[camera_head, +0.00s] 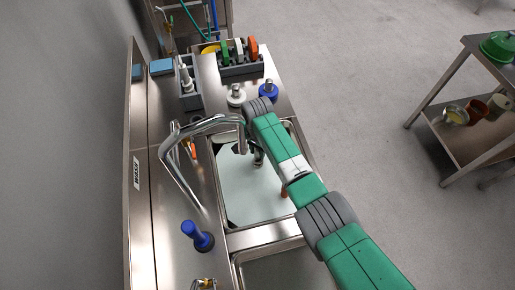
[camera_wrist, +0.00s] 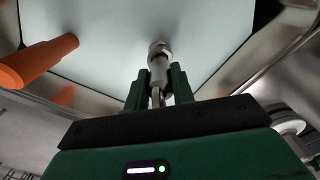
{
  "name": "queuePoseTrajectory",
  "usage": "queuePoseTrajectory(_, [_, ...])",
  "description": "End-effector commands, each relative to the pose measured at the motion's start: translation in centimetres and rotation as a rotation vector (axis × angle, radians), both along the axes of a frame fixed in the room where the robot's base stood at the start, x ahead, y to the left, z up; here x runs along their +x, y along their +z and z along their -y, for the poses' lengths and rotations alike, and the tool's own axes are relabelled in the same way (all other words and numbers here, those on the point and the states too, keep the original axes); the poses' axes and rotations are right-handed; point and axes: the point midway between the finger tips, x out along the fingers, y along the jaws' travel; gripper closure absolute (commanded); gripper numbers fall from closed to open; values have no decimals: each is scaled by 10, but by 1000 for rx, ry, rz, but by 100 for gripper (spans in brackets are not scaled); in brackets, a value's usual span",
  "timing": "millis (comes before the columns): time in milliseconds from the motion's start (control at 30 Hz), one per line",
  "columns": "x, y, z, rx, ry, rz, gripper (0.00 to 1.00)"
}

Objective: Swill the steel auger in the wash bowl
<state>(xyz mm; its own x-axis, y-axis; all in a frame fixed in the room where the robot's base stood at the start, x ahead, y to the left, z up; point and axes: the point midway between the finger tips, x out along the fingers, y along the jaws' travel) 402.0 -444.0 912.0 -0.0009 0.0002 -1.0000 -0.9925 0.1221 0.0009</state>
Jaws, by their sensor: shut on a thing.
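The wash bowl (camera_head: 250,200) is a steel basin set in the counter, with a flat pale surface inside that looks like water. In the wrist view this pale surface (camera_wrist: 110,55) fills the upper middle. My gripper (camera_wrist: 158,80) is shut on a steel piece (camera_wrist: 159,55), which I take to be the auger. Only its rounded end and a short shaft show between the green fingers. In the head view, my gripper is over the basin, mostly hidden by my arm. I cannot tell whether the auger touches the water.
A curved steel faucet (camera_head: 180,178) arches over the basin's left side. An orange cylinder (camera_wrist: 40,62) is close on the left in the wrist view. A blue-handled tool (camera_head: 197,236) stands front left.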

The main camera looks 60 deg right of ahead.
Motion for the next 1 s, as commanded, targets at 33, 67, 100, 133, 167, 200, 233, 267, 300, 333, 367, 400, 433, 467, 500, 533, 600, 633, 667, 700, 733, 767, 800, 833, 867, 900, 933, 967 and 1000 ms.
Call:
queuePoseTrajectory(33, [0,1,0,-1,0,1,100])
queuePoseTrajectory(67, [0,1,0,-1,0,1,100])
queuePoseTrajectory(100, [0,1,0,-1,0,1,100])
queuePoseTrajectory(133, [0,1,0,-1,0,1,100])
queuePoseTrajectory(167, [0,1,0,-1,0,1,100])
queuePoseTrajectory(200, [1,0,1,-1,0,1,100])
queuePoseTrajectory(233, [1,0,1,-1,0,1,100])
queuePoseTrajectory(267, [1,0,1,-1,0,1,100])
queuePoseTrajectory(300, [1,-1,2,-1,0,1,100])
queuePoseTrajectory(333, [2,-1,2,-1,0,1,100])
queuePoseTrajectory(367, [2,-1,3,-1,0,1,100])
queuePoseTrajectory(400, [3,-2,4,-1,0,0,100])
queuePoseTrajectory(433, [4,-2,5,-1,0,0,100])
queuePoseTrajectory(467, [4,-2,6,-1,0,0,100])
queuePoseTrajectory(500, [5,-2,7,-1,0,0,100])
queuePoseTrajectory(533, [6,-2,8,-1,0,1,100])
queuePoseTrajectory(600, [7,-2,9,-1,0,1,100])
queuePoseTrajectory(633, [8,-1,9,0,0,1,100])
queuePoseTrajectory(667, [8,-1,10,0,0,1,100])
queuePoseTrajectory(700, [8,0,10,0,0,1,100])
queuePoseTrajectory(733, [8,0,10,0,0,1,100])
queuePoseTrajectory(767, [8,1,10,0,0,1,100])
queuePoseTrajectory(800, [8,1,10,0,0,1,100])
queuePoseTrajectory(833, [8,1,10,0,0,1,100])
queuePoseTrajectory(867, [8,1,10,0,0,1,100])
queuePoseTrajectory(900, [8,1,10,0,0,1,100])
queuePoseTrajectory(933, [8,1,10,0,0,1,100])
queuePoseTrajectory(967, [8,1,10,0,0,1,100])
queuePoseTrajectory(1000, [8,1,10,0,0,1,100])
